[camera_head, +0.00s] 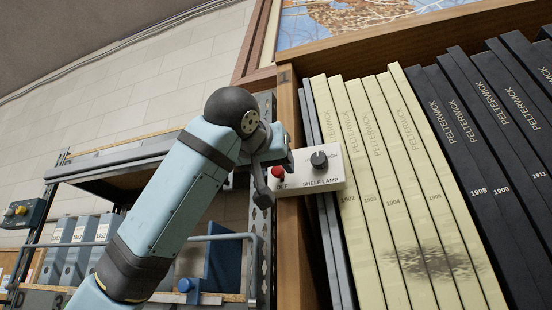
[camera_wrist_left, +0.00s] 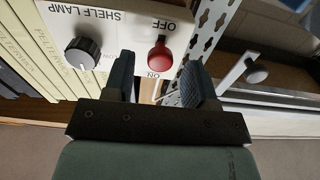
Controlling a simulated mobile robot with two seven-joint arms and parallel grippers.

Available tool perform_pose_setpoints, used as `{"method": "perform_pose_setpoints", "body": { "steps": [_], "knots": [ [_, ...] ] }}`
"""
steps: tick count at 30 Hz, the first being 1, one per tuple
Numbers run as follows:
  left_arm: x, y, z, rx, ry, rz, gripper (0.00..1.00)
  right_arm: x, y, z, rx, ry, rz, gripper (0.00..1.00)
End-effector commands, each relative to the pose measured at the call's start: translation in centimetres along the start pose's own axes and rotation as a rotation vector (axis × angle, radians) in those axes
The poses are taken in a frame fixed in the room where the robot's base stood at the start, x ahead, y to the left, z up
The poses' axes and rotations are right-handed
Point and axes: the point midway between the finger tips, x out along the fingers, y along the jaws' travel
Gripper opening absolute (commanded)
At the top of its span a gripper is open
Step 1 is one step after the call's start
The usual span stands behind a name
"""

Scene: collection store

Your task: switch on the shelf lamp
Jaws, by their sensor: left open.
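The shelf lamp control box (camera_head: 310,183) is a white panel lettered SHELF LAMP, fixed at the left end of the bookshelf. It carries a red switch (camera_head: 278,172) with OFF by it and a dark round knob (camera_head: 319,160). The box (camera_wrist_left: 120,22) also shows upside down in the left wrist view, with the red switch (camera_wrist_left: 159,56) between the words OFF and ON. My left gripper (camera_head: 272,165) is open in front of the box. In the wrist view its fingers (camera_wrist_left: 159,70) appear on either side of the red switch; contact cannot be told. My right gripper is out of view.
Cream volumes (camera_head: 385,190) and dark volumes (camera_head: 480,140) fill the shelf right of the box. A perforated metal upright (camera_wrist_left: 205,35) stands close beside the box. A metal rack (camera_head: 120,165) with blue-grey binders (camera_head: 80,245) stands behind my arm at left.

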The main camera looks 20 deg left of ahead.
Motion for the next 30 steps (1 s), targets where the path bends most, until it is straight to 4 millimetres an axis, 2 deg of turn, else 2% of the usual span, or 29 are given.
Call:
{"method": "perform_pose_setpoints", "body": {
  "steps": [6,14,21,26,30],
  "knots": [
    [1.5,0.0,0.0,-0.001,0.0,-0.001,0.51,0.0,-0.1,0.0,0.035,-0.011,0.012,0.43],
    [1.6,0.0,0.0,-0.001,0.0,-0.001,0.51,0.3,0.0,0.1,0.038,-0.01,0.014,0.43],
    [1.6,0.0,0.0,0.0,0.0,0.0,0.0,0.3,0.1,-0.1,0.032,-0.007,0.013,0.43],
    [1.6,0.0,0.0,0.0,0.0,0.0,0.0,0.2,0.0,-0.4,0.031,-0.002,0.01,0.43],
    [1.6,0.0,-1.6,-0.004,0.001,0.0,0.0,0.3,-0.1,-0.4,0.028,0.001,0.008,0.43]
  ]
}}
